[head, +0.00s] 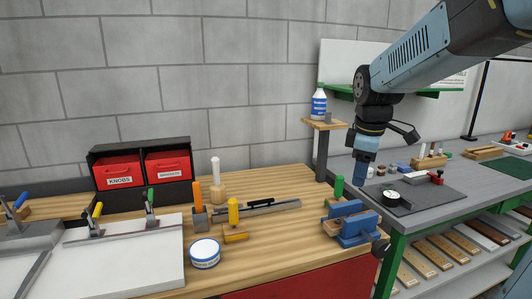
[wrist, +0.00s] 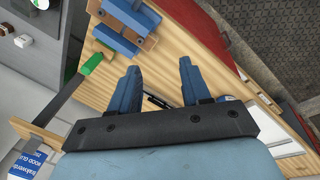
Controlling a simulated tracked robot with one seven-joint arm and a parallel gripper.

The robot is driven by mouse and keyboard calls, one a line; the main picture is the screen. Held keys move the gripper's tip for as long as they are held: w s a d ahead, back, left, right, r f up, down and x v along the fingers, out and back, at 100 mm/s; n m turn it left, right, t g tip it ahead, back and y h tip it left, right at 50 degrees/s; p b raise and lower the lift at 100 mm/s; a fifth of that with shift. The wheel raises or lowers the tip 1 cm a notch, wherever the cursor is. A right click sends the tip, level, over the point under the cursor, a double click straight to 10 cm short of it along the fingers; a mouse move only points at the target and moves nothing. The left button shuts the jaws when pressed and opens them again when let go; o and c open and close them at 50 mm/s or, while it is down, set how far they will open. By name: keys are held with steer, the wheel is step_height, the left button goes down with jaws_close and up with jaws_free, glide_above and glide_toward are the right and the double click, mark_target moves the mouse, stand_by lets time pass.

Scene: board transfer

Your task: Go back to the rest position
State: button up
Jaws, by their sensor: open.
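My gripper (head: 361,169) hangs from my arm at the right of the head view, above the gap between the wooden bench and the grey table. In the wrist view its two blue fingers (wrist: 158,84) are spread apart with nothing between them. The wooden bench top (head: 282,250) lies below and to the left in the head view. A blue vise (head: 352,223) stands at the bench's right end, below my gripper. It also shows at the top of the wrist view (wrist: 125,15).
A post with a wooden shelf (head: 322,150) and a glue bottle (head: 318,104) stands just left of my gripper. A green-handled tool (head: 339,186) stands near the vise. The grey table (head: 465,178) holds a dark mat with a round gauge (head: 391,198). Red bins (head: 122,171) stand far left.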

steer(key=s+m+t, duration=0.3)
steer(key=s+m, duration=0.9)
steer(key=s, duration=0.4)
steer(key=shift+s+d+r+m, duration=0.2)
steer(key=shift+s+r+m, duration=0.15)
steer(key=shift+m, duration=0.05)
steer(key=shift+c, duration=0.4)
stand_by(0.5)
steer(key=shift+d, duration=0.1)
